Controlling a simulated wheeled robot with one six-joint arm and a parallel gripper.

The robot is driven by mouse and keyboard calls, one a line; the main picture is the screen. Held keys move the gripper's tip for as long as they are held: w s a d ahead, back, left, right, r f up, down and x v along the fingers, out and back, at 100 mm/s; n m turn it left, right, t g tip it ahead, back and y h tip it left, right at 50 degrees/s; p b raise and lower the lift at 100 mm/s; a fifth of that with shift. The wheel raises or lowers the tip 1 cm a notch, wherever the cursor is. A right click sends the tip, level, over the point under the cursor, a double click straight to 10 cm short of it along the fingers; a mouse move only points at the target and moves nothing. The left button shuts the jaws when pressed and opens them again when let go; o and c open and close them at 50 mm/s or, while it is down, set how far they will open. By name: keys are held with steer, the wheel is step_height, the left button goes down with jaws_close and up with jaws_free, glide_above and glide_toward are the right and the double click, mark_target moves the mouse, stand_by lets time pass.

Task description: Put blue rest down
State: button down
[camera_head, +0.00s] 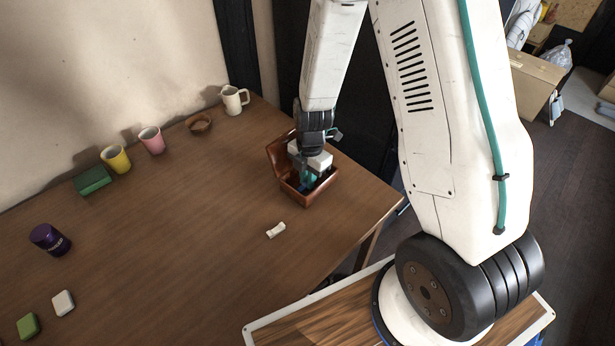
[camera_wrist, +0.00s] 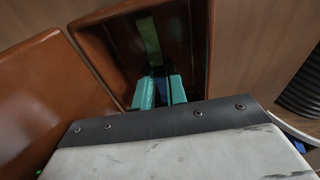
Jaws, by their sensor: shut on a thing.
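My gripper (camera_head: 306,180) reaches down into an open brown box (camera_head: 307,201) near the table's right side. In the wrist view its teal fingertips (camera_wrist: 160,93) are shut on the blue rest (camera_wrist: 161,84), a small dark-blue piece largely hidden between them. The box's inside (camera_wrist: 115,50) surrounds the fingers, and a green strip (camera_wrist: 149,38) lies in it beyond them. The open lid (camera_wrist: 45,95) is at the left. I cannot tell whether the blue rest touches the box floor.
A small white rest (camera_head: 276,230) lies on the table in front of the box. A white jug (camera_head: 234,100), a brown bowl (camera_head: 199,124), pink (camera_head: 152,140) and yellow (camera_head: 116,159) cups stand along the back. The table's middle is clear.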

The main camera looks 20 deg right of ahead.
steer(key=c, duration=1.4)
jaws_free()
steer(key=shift+c, duration=0.2)
step_height(320, 180, up, 12)
steer(key=r, duration=0.1)
steer(key=s+d+r+m, duration=0.1)
steer(key=s+r+m, duration=0.9)
steer(key=r, duration=0.4)
steer(key=s+r+m+t, duration=0.1)
steer(key=s+r+m, duration=0.6)
steer(key=s+m, duration=0.5)
steer(key=shift+s+d+m+t+h, duration=0.3)
steer(key=shift+s+d+h, duration=0.15)
steer(key=shift+s, duration=0.1)
